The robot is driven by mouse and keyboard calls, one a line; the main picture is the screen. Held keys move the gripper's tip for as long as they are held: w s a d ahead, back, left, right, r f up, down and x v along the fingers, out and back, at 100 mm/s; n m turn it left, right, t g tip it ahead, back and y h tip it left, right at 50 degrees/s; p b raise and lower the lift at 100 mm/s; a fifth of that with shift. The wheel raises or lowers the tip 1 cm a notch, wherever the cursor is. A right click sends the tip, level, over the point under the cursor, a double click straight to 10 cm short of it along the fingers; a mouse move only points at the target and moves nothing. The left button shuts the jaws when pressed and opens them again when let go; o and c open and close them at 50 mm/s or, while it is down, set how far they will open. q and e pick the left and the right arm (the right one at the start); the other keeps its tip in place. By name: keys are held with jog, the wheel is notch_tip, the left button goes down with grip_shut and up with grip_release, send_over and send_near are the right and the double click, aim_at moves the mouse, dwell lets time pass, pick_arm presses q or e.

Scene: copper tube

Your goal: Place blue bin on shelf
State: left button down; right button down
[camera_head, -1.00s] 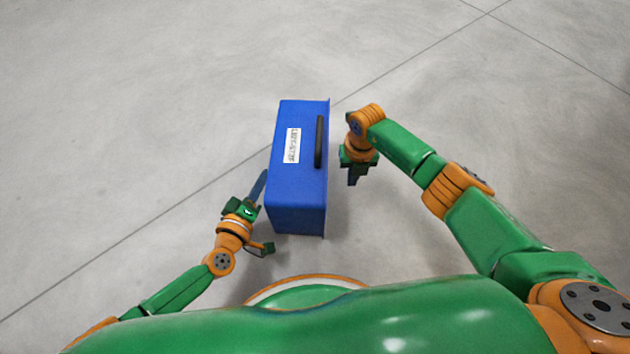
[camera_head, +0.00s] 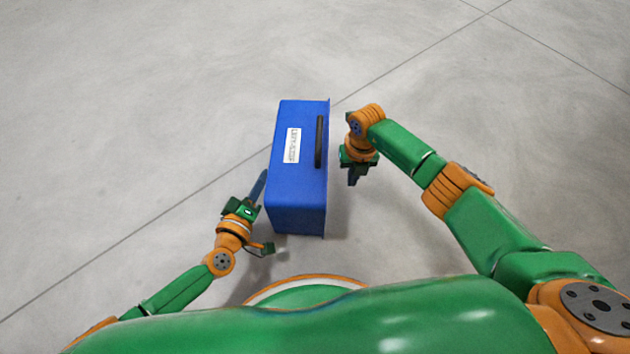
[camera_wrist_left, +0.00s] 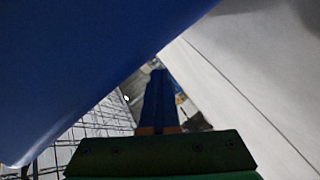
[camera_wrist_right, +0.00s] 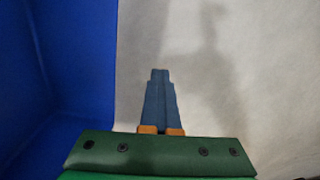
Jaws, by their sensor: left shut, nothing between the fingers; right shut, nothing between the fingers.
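The blue bin (camera_head: 297,195) shows in the middle of the head view, with a white label (camera_head: 292,145) and a black handle (camera_head: 319,142) on the side facing the camera. My left gripper (camera_head: 260,182) is beside the bin's left side, its fingers shut and empty. In the left wrist view the bin (camera_wrist_left: 70,60) fills the upper left, close to the shut fingers (camera_wrist_left: 158,85). My right gripper (camera_head: 352,180) is shut and empty to the right of the bin, with a gap between. In the right wrist view the bin (camera_wrist_right: 50,80) stands left of the shut fingers (camera_wrist_right: 159,80). No shelf shows in the head view.
Grey concrete floor (camera_head: 130,90) with thin joint lines lies open around the bin in the head view. The left wrist view shows a dark grid-like structure (camera_wrist_left: 100,120) and small blurred things in the distance.

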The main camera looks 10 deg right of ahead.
pick_arm(q)
grip_release()
pick_arm(e)
grip_release()
